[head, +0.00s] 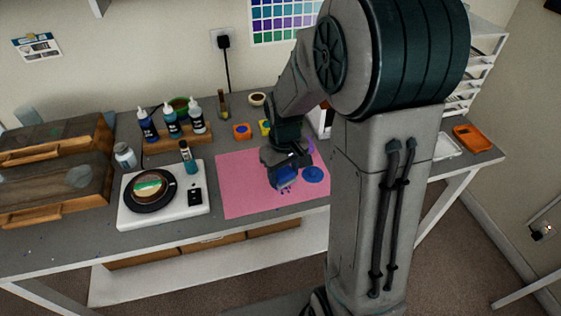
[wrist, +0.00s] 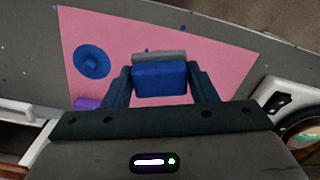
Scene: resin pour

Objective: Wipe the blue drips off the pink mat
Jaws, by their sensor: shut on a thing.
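The pink mat (head: 240,190) lies on the grey bench; it also fills much of the wrist view (wrist: 225,60). My gripper (head: 284,168) is over the mat's right part, shut on a blue block with a grey edge, like a sponge (wrist: 160,80). The block also shows below the gripper in the head view (head: 285,176). Small blue drips (head: 286,190) show on the mat just in front of the block, and a few show beside its grey edge in the wrist view (wrist: 183,55). I cannot tell whether the block touches the mat; it hides what is under it.
A round blue thing (head: 313,174) sits on the mat right of my gripper. A purple thing (wrist: 88,103) shows at the mat's edge. A white scale (head: 165,215) with a dark round dish stands to the left. Bottles in a wooden rack (head: 178,140) and small cups stand behind.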

